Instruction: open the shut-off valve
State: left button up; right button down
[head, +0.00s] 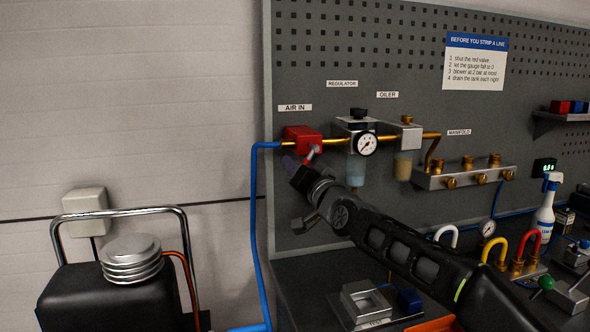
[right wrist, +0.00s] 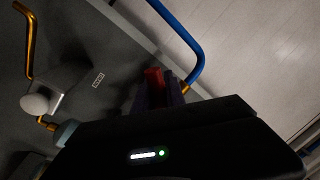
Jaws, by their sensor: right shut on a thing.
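The red shut-off valve (head: 301,138) sits on the air line under the AIR IN label (head: 295,107), at the left edge of the grey pegboard. My right gripper (head: 290,163) reaches up to it from the lower right and is shut on the valve's handle, just below the valve body. In the right wrist view a red part (right wrist: 153,78) shows between the dark fingers. The fingers and wrist hide most of the handle, so its exact angle cannot be told. My left gripper is not in view.
A blue hose (head: 257,220) drops from the valve's left. Right of it are the regulator with its gauge (head: 365,143), the oiler (head: 405,150) and the manifold (head: 464,178). A black tank (head: 110,300) stands lower left.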

jog(key=c, duration=1.4)
grip_release()
